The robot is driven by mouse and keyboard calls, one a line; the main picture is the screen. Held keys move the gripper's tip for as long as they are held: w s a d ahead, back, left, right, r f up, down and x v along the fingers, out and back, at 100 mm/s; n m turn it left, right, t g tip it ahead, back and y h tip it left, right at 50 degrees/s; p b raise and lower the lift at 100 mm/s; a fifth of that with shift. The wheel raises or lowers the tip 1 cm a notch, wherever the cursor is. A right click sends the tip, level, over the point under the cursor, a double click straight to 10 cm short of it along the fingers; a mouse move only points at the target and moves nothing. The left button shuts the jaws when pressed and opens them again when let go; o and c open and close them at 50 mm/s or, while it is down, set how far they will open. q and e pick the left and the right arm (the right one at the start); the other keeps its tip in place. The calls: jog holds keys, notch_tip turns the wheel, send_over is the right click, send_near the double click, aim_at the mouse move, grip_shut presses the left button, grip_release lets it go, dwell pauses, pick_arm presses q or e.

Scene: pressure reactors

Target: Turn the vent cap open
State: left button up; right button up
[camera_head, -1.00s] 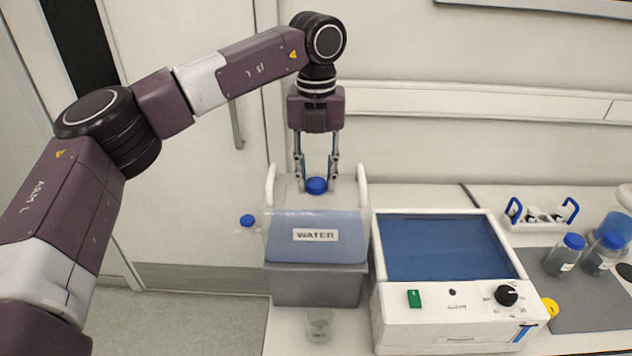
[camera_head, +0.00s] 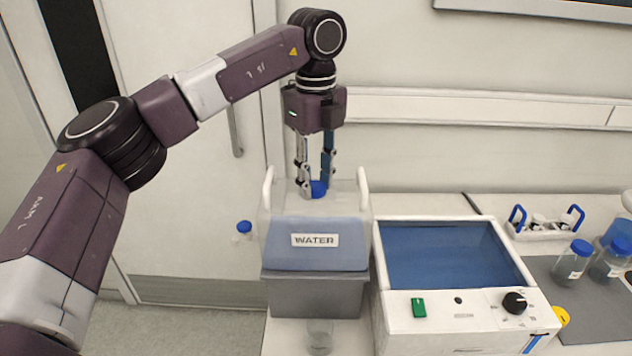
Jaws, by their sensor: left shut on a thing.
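The blue vent cap (camera_head: 318,188) is on top of the clear water container (camera_head: 314,245), which carries a WATER label. My left gripper (camera_head: 315,188) points straight down from above, its fingers around the cap and shut on it. The near finger hides part of the cap. A second blue cap (camera_head: 244,227) sticks out on the container's left side. My right gripper is out of view.
The water container stands on a grey block (camera_head: 314,293), with a clear beaker (camera_head: 319,337) in front. A white device with a blue top (camera_head: 445,258) stands close on the right. Blue-capped bottles (camera_head: 573,262) and a white rack (camera_head: 546,226) are farther right.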

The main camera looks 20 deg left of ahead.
aim_at(315, 185)
pick_arm(q)
jog(key=shift+n, duration=0.3)
dwell(0.4)
jog(key=o, duration=1.2)
jog(key=shift+a, duration=0.1)
jog(key=shift+c, duration=0.2)
notch_tip(315, 185, up, 12)
jog(key=shift+f, duration=0.1)
